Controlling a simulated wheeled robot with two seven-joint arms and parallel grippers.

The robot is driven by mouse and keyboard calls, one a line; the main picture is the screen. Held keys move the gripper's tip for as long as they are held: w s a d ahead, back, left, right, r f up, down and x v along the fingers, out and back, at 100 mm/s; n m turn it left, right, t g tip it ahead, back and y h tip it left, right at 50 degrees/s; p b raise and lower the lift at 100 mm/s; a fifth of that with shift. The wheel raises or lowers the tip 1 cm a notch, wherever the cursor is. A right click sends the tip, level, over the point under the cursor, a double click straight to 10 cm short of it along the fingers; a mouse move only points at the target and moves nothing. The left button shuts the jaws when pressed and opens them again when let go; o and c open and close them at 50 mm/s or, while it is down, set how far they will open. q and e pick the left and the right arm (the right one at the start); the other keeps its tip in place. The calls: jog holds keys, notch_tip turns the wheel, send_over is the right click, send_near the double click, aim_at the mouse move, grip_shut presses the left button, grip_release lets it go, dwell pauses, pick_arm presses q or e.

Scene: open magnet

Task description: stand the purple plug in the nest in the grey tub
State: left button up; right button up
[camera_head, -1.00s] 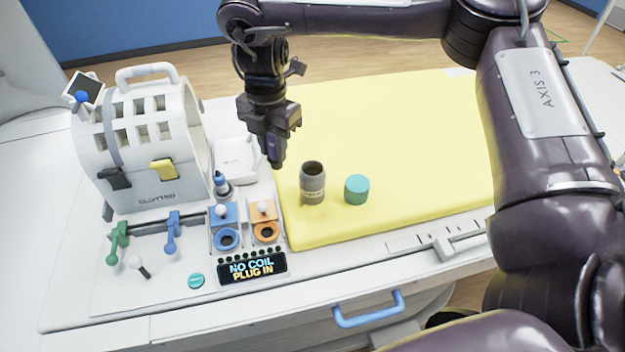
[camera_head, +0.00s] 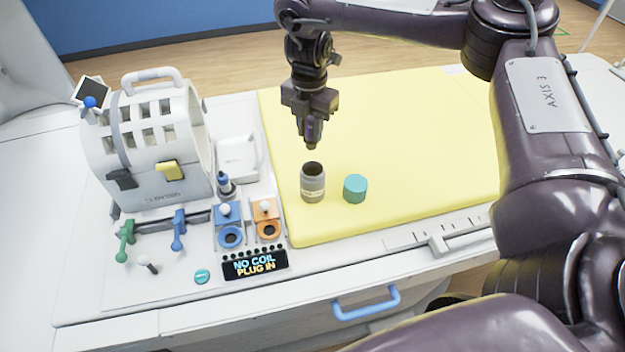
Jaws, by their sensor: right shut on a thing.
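My right gripper (camera_head: 311,122) points down and is shut on a small dark purple piece, the purple plug (camera_head: 312,139), which is largely hidden by the fingers. The grey tub (camera_head: 313,186) stands upright and open on the yellow mat, with a pale label on its side. The plug appears just above and behind the tub's mouth in the picture, apart from it. The nest inside the tub cannot be made out; the inside looks dark. My left gripper is not in view.
A teal cylinder (camera_head: 355,189) stands just right of the tub on the yellow mat (camera_head: 420,130). To the left are a white slotted coil housing (camera_head: 158,140), a white tray (camera_head: 238,158), blue and orange sockets, and a display (camera_head: 255,265) reading "NO COIL PLUG IN". The mat behind is clear.

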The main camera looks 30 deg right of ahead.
jog(key=shift+w+d, duration=0.1)
jog(key=shift+d, duration=0.15)
jog(key=shift+f+b, duration=2)
jog(key=shift+f, duration=2.95)
jog(key=shift+a+f, duration=0.1)
jog(key=shift+f, duration=0.4)
jog(key=shift+s+f+b, duration=0.2)
jog(key=shift+f+b, duration=0.05)
jog(key=shift+b, duration=0.05)
